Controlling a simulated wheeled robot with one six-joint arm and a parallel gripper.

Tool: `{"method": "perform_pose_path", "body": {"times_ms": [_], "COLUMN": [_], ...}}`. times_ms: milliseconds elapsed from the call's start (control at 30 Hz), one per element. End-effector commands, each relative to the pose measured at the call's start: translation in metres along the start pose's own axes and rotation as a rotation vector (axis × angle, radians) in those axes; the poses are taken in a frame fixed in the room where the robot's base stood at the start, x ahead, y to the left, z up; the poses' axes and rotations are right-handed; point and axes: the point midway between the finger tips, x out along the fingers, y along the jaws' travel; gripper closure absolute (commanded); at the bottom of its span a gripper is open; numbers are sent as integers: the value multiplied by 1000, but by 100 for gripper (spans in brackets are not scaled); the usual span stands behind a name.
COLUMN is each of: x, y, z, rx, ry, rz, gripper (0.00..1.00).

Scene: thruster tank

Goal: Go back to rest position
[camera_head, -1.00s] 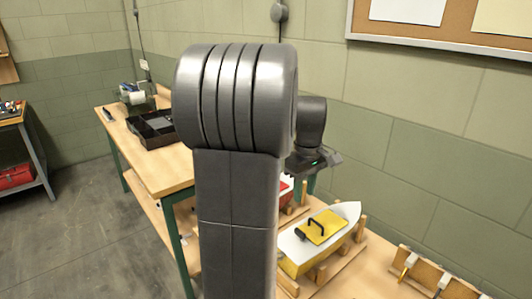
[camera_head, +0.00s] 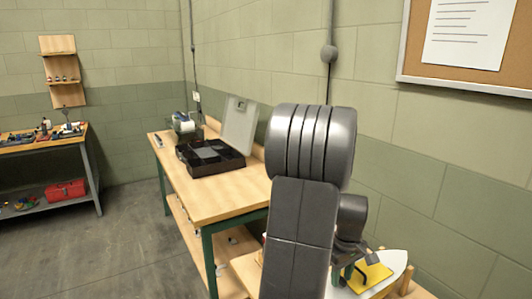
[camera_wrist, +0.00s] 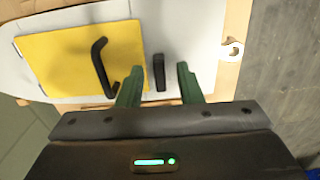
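A white model boat (camera_head: 396,262) with a yellow hatch panel (camera_head: 372,278) sits at the bottom right of the head view, partly behind my arm. In the wrist view the yellow panel (camera_wrist: 85,60) carries a black bent handle (camera_wrist: 102,66). A small black upright piece (camera_wrist: 159,72) stands on the pale deck (camera_wrist: 200,30) beside the panel. My gripper (camera_wrist: 159,84) shows two green fingers, spread apart and empty, above the deck. The black piece appears between and beyond the fingertips; contact is not visible. In the head view my arm hides most of the gripper.
A wooden workbench (camera_head: 215,203) holds a black compartment case (camera_head: 213,160) with a raised grey lid (camera_head: 239,124). Another bench (camera_head: 40,143) with a red toolbox (camera_head: 66,190) stands at the left. The floor (camera_head: 115,235) between them is clear.

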Motion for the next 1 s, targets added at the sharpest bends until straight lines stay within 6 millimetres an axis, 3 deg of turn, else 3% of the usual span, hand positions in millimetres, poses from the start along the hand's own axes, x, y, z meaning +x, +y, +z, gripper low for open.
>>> {"method": "perform_pose_path", "body": {"times_ms": [500, 667, 1000], "x": [-8, -31, -100], "y": [1, 1, 1], "z": [-1, -1, -1], "rx": [-10, -10, -10], "ry": [2, 4, 5], "rz": [2, 4, 5], "gripper": [67, 67, 67]}}
